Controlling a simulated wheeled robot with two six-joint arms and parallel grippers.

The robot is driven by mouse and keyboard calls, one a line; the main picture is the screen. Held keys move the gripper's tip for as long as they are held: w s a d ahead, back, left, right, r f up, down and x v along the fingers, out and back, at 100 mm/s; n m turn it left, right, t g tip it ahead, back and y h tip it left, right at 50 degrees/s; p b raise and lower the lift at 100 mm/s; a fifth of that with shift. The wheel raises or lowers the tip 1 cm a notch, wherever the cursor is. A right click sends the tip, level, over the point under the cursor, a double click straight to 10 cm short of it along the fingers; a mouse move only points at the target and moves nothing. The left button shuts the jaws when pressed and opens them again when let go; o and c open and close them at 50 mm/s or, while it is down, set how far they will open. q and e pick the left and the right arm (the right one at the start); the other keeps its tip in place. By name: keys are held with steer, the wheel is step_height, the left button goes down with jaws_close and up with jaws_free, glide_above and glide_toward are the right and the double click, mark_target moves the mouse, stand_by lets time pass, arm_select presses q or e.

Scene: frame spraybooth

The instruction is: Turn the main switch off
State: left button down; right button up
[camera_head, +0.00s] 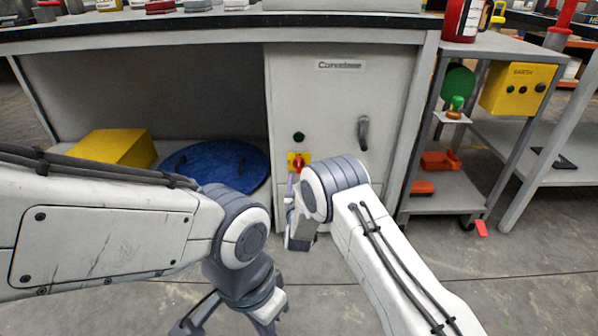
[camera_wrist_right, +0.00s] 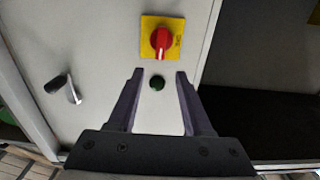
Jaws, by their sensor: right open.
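The main switch is a red rotary knob (camera_head: 298,163) on a yellow plate on the grey cabinet front. It shows larger in the right wrist view (camera_wrist_right: 161,40), its grip roughly upright there. My right gripper (camera_wrist_right: 157,76) is open and empty, its two dark fingers pointing at the cabinet. The knob lies beyond the fingertips, roughly between their lines and not between the fingers. In the head view my right gripper (camera_head: 291,183) is just below the knob and mostly hidden by its own wrist. My left gripper (camera_head: 230,318) is low, partly cut off by the frame.
A dark green button (camera_wrist_right: 157,83) is beside the switch, and a grey door handle (camera_head: 363,133) is on the same cabinet front (camera_head: 335,100). A blue disc (camera_head: 225,165) and yellow box (camera_head: 115,147) lie under the bench. A grey cart (camera_head: 460,190) stands at right.

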mark_target(299, 163)
steer(key=w+b, duration=0.4)
steer(key=w, duration=0.4)
steer(key=shift+w+f, duration=0.1)
steer(key=shift+w, duration=0.55)
jaws_close()
